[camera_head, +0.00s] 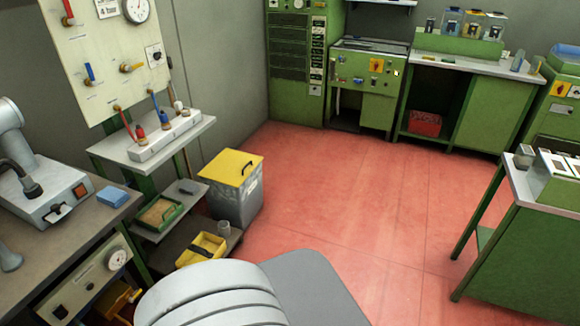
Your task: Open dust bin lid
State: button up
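The dust bin (240,202) is a grey box standing on the floor left of centre, beside the low shelf and near the wall. Its yellow lid (231,166) lies flat on top and looks shut. My gripper is not in view. A grey rounded part of my own body fills the bottom centre of the view, apart from the bin.
A shelf stand (160,142) with a white rack is left of the bin. A yellow tray (203,249) lies on its low shelf. A workbench (70,245) stands at left. A green cabinet (530,255) stands at right. Red floor (345,200) is clear between.

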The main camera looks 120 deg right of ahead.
aim_at(231, 168)
jog(key=z, duration=4.35)
jog(key=i, duration=2.35)
jog(key=u, duration=1)
jog(key=i, duration=0.8)
jog(key=u, duration=0.55)
